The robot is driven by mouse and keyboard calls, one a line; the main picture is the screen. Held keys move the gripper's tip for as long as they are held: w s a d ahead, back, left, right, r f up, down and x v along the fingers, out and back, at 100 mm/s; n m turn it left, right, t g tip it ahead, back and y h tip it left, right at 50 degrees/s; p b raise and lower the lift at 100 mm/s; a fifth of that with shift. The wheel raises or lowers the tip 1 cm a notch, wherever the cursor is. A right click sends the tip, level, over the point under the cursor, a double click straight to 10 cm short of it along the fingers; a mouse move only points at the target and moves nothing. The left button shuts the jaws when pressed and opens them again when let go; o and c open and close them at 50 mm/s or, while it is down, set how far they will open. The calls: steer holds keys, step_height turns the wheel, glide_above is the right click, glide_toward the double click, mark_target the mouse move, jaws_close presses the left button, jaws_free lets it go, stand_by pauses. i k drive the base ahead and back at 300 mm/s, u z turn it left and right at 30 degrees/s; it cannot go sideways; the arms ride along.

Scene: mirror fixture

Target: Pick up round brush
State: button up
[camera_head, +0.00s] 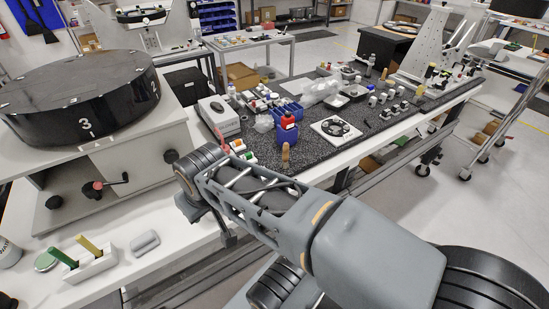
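I cannot tell for sure which thing is the round brush. A small upright piece with a tan, wood-coloured body (285,153) stands at the near edge of the dark speckled slab, just beyond my arm. Similar tan pieces stand farther back, one near the slab's far side (383,75) and one to its right (418,91). My arm reaches from the lower right to the middle left, with its dark ringed joint close to the bench edge. No gripper fingers can be made out, and I see nothing held.
The speckled slab (330,158) carries blue bins (287,132), a white square plate with a black ring (336,130) and several small parts. A big black drum (80,95) stands left. A white holder with green and yellow handles (90,265) sits lower left.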

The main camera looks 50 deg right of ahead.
mark_target(286, 146)
steer(key=u, duration=0.05)
steer(key=k, duration=0.75)
steer(key=z, duration=0.8)
steer(key=i, duration=0.5)
